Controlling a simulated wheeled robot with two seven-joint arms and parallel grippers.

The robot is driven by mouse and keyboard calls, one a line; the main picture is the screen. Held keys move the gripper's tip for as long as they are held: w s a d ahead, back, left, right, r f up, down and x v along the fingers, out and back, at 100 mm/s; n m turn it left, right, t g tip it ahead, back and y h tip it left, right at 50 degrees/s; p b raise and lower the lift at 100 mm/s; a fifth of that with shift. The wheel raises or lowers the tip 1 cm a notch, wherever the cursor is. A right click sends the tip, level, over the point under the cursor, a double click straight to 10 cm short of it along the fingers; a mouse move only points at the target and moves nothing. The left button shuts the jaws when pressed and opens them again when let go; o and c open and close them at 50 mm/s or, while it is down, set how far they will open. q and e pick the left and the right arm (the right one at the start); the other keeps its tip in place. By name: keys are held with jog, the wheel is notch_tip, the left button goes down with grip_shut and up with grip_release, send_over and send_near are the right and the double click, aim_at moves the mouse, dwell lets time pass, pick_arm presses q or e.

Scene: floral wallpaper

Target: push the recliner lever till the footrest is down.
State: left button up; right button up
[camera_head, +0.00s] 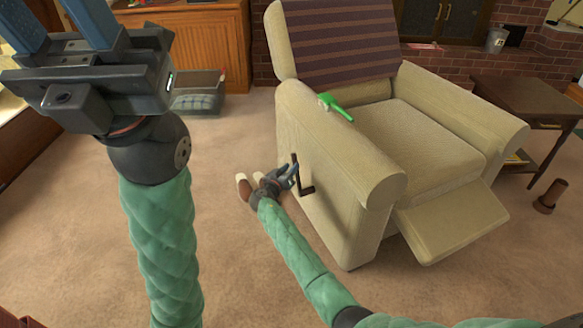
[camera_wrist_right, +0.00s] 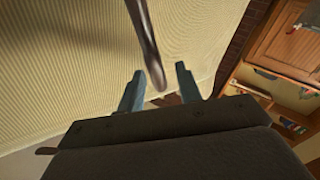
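The beige recliner (camera_head: 325,190) stands right of centre in the head view. Its footrest (camera_head: 450,225) sticks out at the front, sloping downward and away from the seat. The dark lever (camera_head: 306,190) is on the recliner's side panel. My right gripper (camera_head: 291,174) is right beside the lever. In the right wrist view, its blue fingers (camera_wrist_right: 160,88) are apart, and the dark lever (camera_wrist_right: 148,45) reaches down to between them; contact is unclear. My left gripper (camera_head: 52,22) is raised at the upper left, its blue fingers apart and empty, their tips out of frame.
A green object (camera_head: 336,107) lies on the recliner's near armrest. A dark wooden side table (camera_head: 530,100) and a brown cylinder (camera_head: 550,196) are at the right. A grey box (camera_head: 197,92) stands by a wooden cabinet behind.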

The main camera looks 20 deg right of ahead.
jog(key=shift+v, duration=2.5)
jog(key=shift+f, duration=0.1)
jog(key=shift+b, duration=0.6)
